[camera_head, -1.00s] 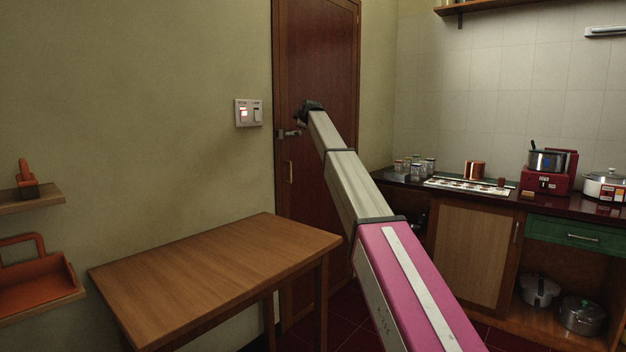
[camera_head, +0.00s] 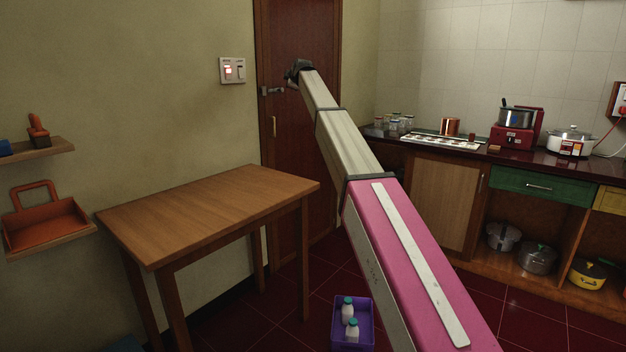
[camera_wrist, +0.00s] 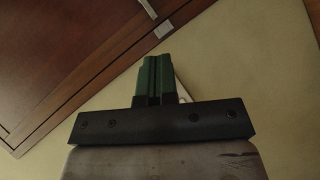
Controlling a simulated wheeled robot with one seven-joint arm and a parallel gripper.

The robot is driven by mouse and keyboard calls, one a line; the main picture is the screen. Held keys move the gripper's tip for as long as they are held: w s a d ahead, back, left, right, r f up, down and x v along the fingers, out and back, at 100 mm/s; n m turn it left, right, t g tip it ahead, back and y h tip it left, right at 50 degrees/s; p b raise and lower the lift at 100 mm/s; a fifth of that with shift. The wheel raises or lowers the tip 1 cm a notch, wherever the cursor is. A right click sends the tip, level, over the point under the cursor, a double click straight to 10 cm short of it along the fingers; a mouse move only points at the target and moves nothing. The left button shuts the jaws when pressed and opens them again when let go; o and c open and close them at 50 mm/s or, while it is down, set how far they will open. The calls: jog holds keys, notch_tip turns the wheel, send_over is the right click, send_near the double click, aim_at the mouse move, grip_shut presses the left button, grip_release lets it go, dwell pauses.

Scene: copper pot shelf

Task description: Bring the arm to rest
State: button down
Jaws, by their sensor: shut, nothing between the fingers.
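My arm stretches from the bottom right of the head view up toward the dark red door (camera_head: 300,130). My gripper (camera_head: 290,78) is at the far end of the arm, small and dark, in front of the door near its handle. In the wrist view my gripper (camera_wrist: 158,75) shows two green fingers close together, shut with nothing between them. Behind them are the plain wall (camera_wrist: 225,60) and the wooden door and frame (camera_wrist: 70,60). I cannot tell the exact gap between the gripper and the door.
A wooden table (camera_head: 215,205) stands below and left of the arm. A purple crate (camera_head: 352,335) with white bottles is on the floor beside my arm. Small shelves (camera_head: 40,149) are at left.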

jog(key=s+d+f+m+g+h, duration=0.1)
jog(key=s+d+f+m+g, duration=0.15)
jog(key=s+d+f, duration=0.85)
jog(key=s+f+m+g+h, duration=0.1)
jog(key=s+f+m+g, duration=0.3)
jog(key=f, duration=1.4)
jog(key=s+d+f+m+h, duration=0.15)
jog(key=s+d+f, duration=0.6)
jog(key=f, duration=0.75)
jog(key=s+d+f+m+g, duration=0.2)
jog(key=s+f, duration=0.6)
jog(key=s, duration=0.5)
jog(key=s+d+f+m+g+h, duration=0.1)
jog(key=s+d+f+m, duration=0.3)
jog(key=s, duration=1)
jog(key=s+d+f+m+g, duration=0.4)
jog(key=s+f, duration=0.7)
jog(key=s, duration=0.3)
jog(key=shift+s+d+f, duration=0.15)
jog(key=shift+f, duration=0.15)
